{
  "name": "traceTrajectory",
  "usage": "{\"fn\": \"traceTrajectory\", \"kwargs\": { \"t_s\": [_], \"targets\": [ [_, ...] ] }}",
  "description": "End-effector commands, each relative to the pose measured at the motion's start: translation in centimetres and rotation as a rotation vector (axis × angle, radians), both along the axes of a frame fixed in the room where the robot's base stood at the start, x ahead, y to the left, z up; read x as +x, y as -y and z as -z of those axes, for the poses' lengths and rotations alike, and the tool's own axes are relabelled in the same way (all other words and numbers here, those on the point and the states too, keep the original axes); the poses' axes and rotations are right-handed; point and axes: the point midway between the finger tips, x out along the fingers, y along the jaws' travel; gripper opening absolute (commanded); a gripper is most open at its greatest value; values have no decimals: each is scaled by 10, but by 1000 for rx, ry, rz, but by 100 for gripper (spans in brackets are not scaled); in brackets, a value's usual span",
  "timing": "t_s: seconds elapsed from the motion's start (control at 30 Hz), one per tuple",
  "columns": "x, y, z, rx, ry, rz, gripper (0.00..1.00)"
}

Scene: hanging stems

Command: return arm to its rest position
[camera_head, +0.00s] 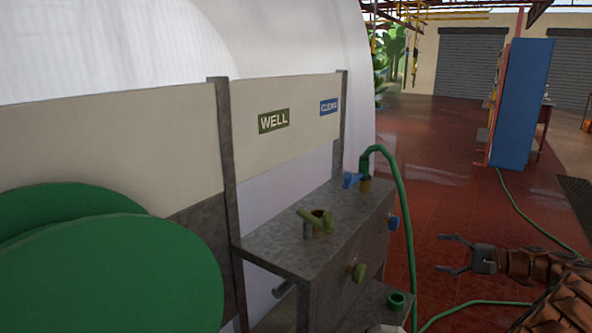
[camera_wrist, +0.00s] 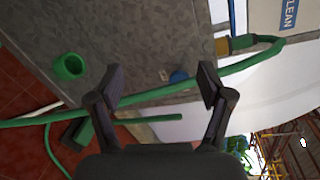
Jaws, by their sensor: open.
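My gripper (camera_head: 455,255) is at the lower right of the head view, over the red floor, with its two fingers apart and nothing between them. In the wrist view my gripper (camera_wrist: 160,88) is also open, fingers spread. My arm, in a brown ribbed cover, runs from it to the lower right corner of the head view. In the wrist view a green hose (camera_wrist: 232,72) passes across behind the fingers; I cannot tell how far off it is.
A grey metal stand (camera_head: 285,240) carries taps, a blue valve (camera_head: 392,223) and a green hose (camera_head: 407,220) looping to the floor. A green ring (camera_head: 397,300) sits on a lower ledge. Large green discs (camera_head: 120,275) fill the left. A blue cabinet (camera_head: 523,105) stands behind.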

Motion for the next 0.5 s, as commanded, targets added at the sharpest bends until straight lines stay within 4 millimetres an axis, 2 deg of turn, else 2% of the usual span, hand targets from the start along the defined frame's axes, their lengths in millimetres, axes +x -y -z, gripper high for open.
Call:
{"fn": "traceTrajectory", "kwargs": {
  "t_s": [0.27,0.37,0.5],
  "targets": [
    [0,-50,-20,-1,-17,-82,79],
    [-4,-78,-30,-7,-30,-130,79],
    [-17,-129,-47,-33,-51,-218,79]
  ]
}}
